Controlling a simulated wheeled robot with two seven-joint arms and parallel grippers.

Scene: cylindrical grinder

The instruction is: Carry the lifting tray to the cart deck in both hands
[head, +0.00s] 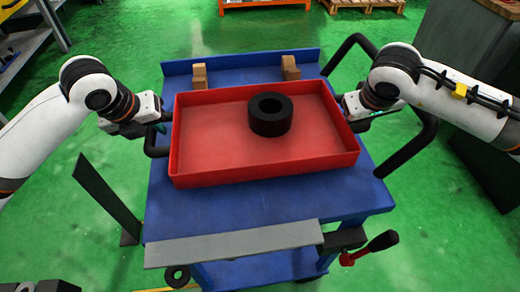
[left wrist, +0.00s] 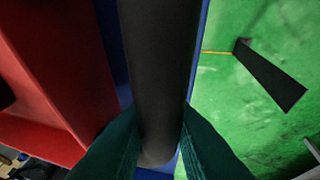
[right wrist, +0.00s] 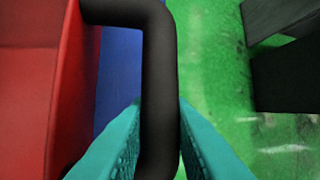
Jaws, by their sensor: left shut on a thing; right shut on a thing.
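The red lifting tray (head: 215,150) is over the blue cart deck (head: 250,210), level to the eye. I cannot tell whether it rests on the deck or hangs just above it. A black ring-shaped part (head: 270,114) stands in the tray, right of its middle. My left gripper (head: 160,126) is shut on the tray's black left handle, which fills the middle of the left wrist view (left wrist: 155,80). My right gripper (head: 352,114) is shut on the black right handle, which shows between the teal fingers in the right wrist view (right wrist: 158,80).
Two brown blocks (head: 199,77) (head: 290,68) stand on the deck behind the tray. A grey bar (head: 235,244) lies along the front edge, near a red-handled lever (head: 370,247). Black tube rails (head: 418,145) rise at the right. Green floor is open at the left.

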